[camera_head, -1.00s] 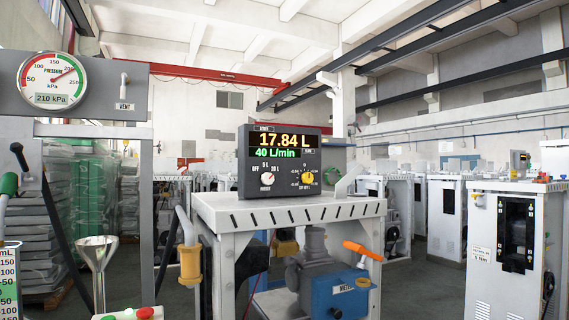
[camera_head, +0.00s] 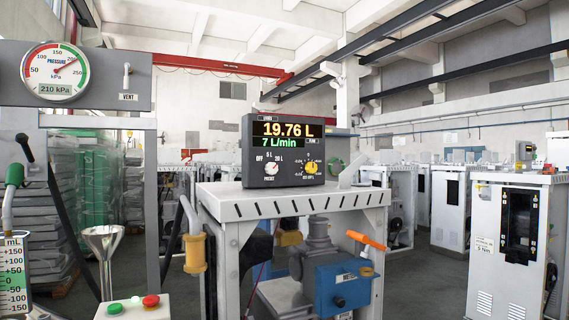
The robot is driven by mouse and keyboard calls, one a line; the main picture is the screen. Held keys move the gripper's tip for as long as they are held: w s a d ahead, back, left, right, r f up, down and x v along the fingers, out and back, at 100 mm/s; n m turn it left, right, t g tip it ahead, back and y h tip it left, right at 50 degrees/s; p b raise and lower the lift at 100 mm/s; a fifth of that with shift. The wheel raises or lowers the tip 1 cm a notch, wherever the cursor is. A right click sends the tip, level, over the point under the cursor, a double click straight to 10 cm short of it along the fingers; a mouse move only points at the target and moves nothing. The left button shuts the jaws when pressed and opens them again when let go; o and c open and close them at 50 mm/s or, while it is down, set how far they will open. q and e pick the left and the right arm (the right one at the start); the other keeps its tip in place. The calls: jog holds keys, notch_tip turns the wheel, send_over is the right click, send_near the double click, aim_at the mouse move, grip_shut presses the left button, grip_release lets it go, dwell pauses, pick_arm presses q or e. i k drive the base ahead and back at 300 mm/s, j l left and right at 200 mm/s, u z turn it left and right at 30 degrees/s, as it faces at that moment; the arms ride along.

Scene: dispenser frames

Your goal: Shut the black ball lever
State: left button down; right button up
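A black lever with a rounded black end (camera_head: 22,140) stands at the far left, tilted with its top to the left. A grey meter box (camera_head: 281,152) on the white stand shows 19.76 L and 7 L/min. A round pressure gauge (camera_head: 55,72) on the grey panel is at the upper left. Neither of my grippers is in view, so nothing shows in contact with the lever.
A green-handled hose (camera_head: 14,174) and a scaled cylinder (camera_head: 14,278) stand near the lever. A metal funnel (camera_head: 103,246) and a box with green and red buttons (camera_head: 134,307) are lower left. A blue meter body (camera_head: 343,284) with an orange handle (camera_head: 366,240) sits under the stand.

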aim_at(23, 138)
jog(key=j+u, duration=0.2)
jog(key=u, duration=1.1)
jog(key=k+j, duration=0.05)
